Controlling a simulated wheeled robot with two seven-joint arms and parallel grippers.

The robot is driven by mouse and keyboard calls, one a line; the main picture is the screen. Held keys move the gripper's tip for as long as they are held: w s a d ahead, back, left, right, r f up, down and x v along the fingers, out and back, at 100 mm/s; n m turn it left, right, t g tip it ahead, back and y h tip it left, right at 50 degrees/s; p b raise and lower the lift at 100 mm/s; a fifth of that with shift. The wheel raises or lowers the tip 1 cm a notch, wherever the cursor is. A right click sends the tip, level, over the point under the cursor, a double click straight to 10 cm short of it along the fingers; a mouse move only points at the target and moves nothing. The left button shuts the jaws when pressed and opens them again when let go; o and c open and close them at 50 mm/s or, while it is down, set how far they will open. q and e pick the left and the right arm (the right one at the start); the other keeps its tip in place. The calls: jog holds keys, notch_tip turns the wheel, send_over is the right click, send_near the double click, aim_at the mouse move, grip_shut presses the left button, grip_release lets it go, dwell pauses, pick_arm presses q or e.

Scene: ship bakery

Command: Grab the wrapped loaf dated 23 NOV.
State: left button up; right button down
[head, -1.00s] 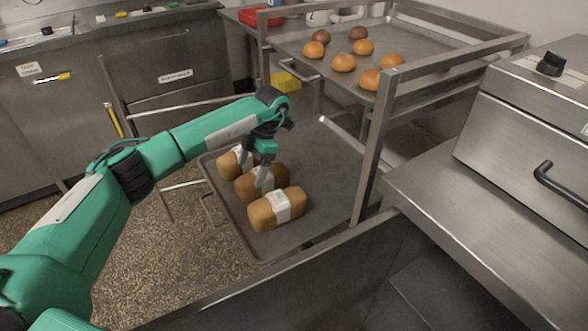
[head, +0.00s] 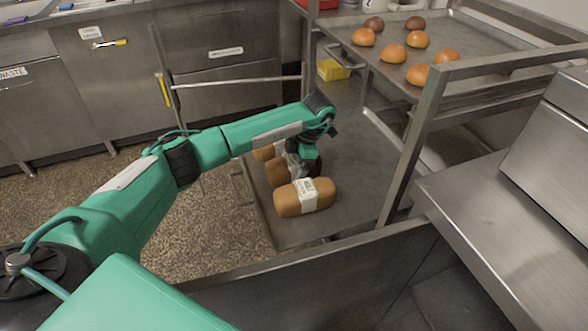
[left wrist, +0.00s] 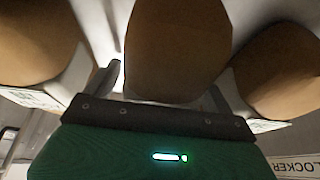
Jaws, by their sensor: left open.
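Three wrapped brown loaves with white paper bands lie in a row on the lower tray (head: 350,190). They are the near loaf (head: 291,202), the middle loaf (head: 277,174) and the far loaf (head: 263,153). Their dates are too small to read. My left gripper (head: 298,170) points down over the middle loaf and is open. In the left wrist view its fingers (left wrist: 163,80) stand on either side of the middle loaf (left wrist: 175,45). Loaves with bands (left wrist: 35,45) and (left wrist: 280,70) flank it. The middle band is hidden there. My right gripper is not in view.
An upper rack tray (head: 480,45) with several round buns (head: 392,53) stands above and behind. A rack post (head: 412,150) rises right of the loaves. A steel counter (head: 490,200) is at the right. The lower tray is bare right of the loaves.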

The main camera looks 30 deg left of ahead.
aim_at(291, 158)
pick_arm(q)
jog(key=c, duration=1.2)
